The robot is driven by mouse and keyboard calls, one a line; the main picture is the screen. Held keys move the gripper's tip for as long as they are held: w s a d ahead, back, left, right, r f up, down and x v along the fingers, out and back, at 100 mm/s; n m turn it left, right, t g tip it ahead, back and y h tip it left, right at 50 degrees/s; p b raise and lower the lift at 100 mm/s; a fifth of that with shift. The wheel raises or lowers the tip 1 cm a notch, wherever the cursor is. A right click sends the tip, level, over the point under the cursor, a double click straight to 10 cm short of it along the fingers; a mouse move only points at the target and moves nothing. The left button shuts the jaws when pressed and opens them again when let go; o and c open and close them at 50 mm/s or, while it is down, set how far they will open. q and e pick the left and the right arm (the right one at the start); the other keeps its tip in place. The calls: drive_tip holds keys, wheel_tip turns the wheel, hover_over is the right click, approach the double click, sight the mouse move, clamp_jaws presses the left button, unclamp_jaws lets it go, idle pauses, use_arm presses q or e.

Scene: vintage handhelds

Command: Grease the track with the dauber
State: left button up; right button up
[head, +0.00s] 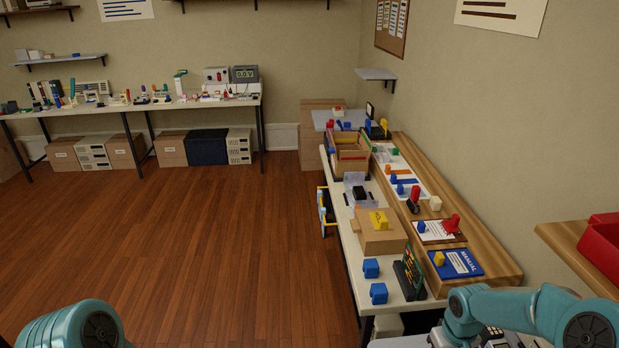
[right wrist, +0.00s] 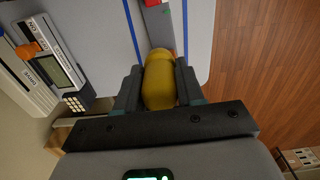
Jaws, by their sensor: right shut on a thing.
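In the right wrist view my right gripper (right wrist: 159,84) is shut on a yellow, rounded handle (right wrist: 159,82), which looks like the dauber's. Its far end is hidden. Just beyond it, a narrow grey strip (right wrist: 157,22) with a red part (right wrist: 153,3) at the top edge lies on a pale surface between two blue lines. This may be the track; I cannot tell whether the dauber touches it. In the head view my right arm reaches in at the lower right, its gripper not clear there. My left gripper is out of view; only a link of that arm shows.
A grey handheld device with a screen (right wrist: 48,68) and an orange part (right wrist: 28,50) lie at the left of the wrist view. In the head view, a cardboard box (head: 380,239), blue blocks (head: 379,293) and a blue manual (head: 456,264) crowd the right-hand bench. The wooden floor is clear.

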wheel_tip(320, 180, down, 12)
drive_tip(key=b, duration=0.9)
drive_tip(key=shift+f, duration=0.1)
drive_tip(key=shift+s, duration=0.1)
drive_tip(key=shift+f+b, duration=0.6)
drive_tip(key=shift+b, duration=0.25)
drive_tip(key=shift+s+d+r, duration=0.15)
drive_tip(key=shift+s, duration=0.85)
